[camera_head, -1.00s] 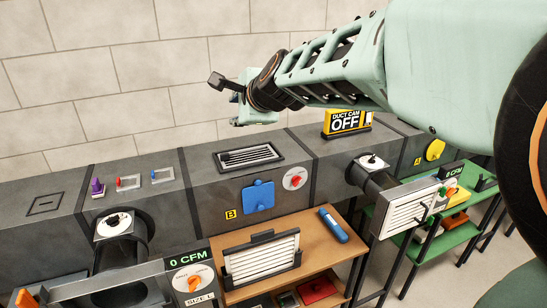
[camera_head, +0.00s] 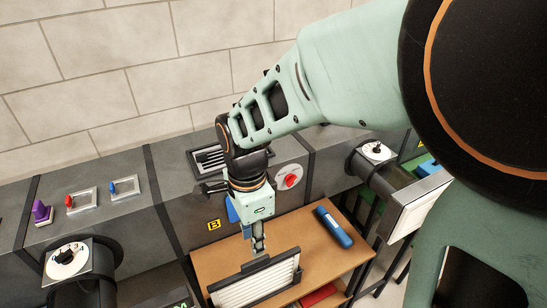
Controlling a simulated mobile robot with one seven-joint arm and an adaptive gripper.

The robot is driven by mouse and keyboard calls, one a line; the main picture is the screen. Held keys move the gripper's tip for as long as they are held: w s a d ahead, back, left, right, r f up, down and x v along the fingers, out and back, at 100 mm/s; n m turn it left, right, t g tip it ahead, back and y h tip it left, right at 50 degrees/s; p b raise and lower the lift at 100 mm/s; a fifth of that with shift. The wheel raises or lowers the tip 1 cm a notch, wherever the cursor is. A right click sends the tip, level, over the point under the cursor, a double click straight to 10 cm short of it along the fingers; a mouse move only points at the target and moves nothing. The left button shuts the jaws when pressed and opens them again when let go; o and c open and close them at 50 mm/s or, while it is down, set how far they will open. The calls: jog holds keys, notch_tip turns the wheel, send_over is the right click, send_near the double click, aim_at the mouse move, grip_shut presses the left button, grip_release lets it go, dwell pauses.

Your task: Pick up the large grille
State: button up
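The large grille (camera_head: 258,284) has white slats in a black frame with a raised handle on its top edge. My gripper (camera_head: 258,246) points down just behind and above the grille's top edge, near the handle. The fingers look like one narrow column from this side, so I cannot tell whether they are open or shut, or whether they touch the handle.
A blue cylinder (camera_head: 333,227) lies on the wooden shelf (camera_head: 310,252) right of the grille. The grey duct (camera_head: 185,205) runs behind, with a dark vent on top and a red knob (camera_head: 291,180). Another white-slatted unit (camera_head: 413,208) stands at right. A red item (camera_head: 320,294) lies below the shelf.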

send_over(255, 260)
jog(key=f, duration=0.4)
jog(key=shift+s+f, duration=0.1)
jog(key=shift+s, duration=0.25)
jog(key=shift+w+f+p, duration=0.15)
jog(key=shift+f+p, duration=0.05)
jog(key=shift+f, duration=1.4)
jog(key=shift+w+f+p, duration=0.15)
jog(key=shift+f, duration=1.4)
grip_shut()
